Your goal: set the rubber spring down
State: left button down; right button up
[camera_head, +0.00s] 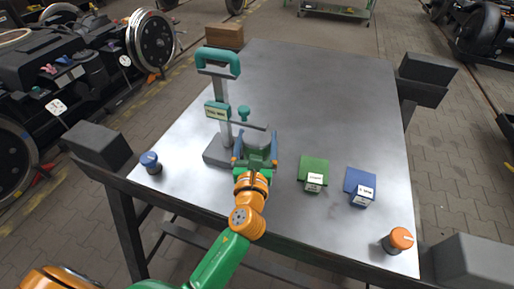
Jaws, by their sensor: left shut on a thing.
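My left gripper (256,153) reaches in from below and is shut on a dark grey piece, seemingly the rubber spring (257,140). It is at the front right of a grey test stand (217,150) with a teal top handle and a small sign. The stand's arm with a teal knob (243,114) is just above and behind the gripper. The gripper hides much of the spring, and I cannot tell whether it touches the stand. A green pad (312,166) and a blue pad (355,178), each with a white label block, lie to the right. My right gripper is not in view.
The grey metal table (330,95) is clear at the back and middle. A blue-topped cylinder (150,161) stands at its left edge and an orange-topped one (397,240) at front right. A wooden block (224,36) is at the back left. Bogies with wheels (152,40) stand beyond.

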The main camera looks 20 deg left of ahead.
pick_arm(q)
notch_tip(320, 180, down, 4)
jog(key=b, duration=0.4)
jog(key=shift+s+r, duration=0.1)
jog(key=shift+r, duration=0.25)
grip_release()
jog(key=b+v, duration=0.1)
jog(key=v, duration=1)
jog(key=shift+d+f, duration=0.1)
jog(key=shift+f, duration=0.1)
jog(key=shift+s+d+r, duration=0.1)
jog(key=shift+s+r, duration=0.05)
jog(key=shift+s, duration=0.35)
